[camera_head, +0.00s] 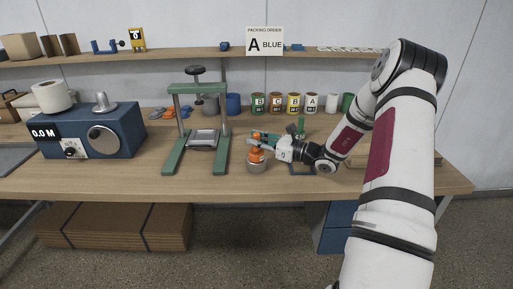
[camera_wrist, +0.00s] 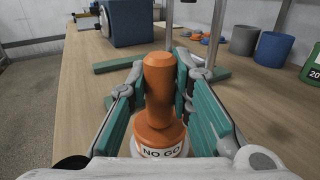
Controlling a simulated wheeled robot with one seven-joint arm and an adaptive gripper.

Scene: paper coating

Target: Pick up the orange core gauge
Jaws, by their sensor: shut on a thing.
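The orange core gauge (camera_wrist: 160,90) stands upright in the wrist view, with a rounded orange handle, a wider orange collar and a pale band reading "NO GO". My gripper (camera_wrist: 162,88) has its green-padded fingers on either side of the handle, shut on it. In the head view the orange core gauge (camera_head: 256,158) shows as an orange top over a grey base near the table's front edge. My gripper (camera_head: 259,141) reaches it from the right. The lower base is partly hidden in the wrist view, and I cannot tell whether it touches the table.
A green press frame (camera_head: 173,150) stands just left of the gauge. A blue winder box (camera_head: 110,133) is farther left. Several labelled cans (camera_head: 276,104) line the table's back. A shelf (camera_head: 180,54) runs above. The wooden table (camera_head: 120,182) is bare along the front left.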

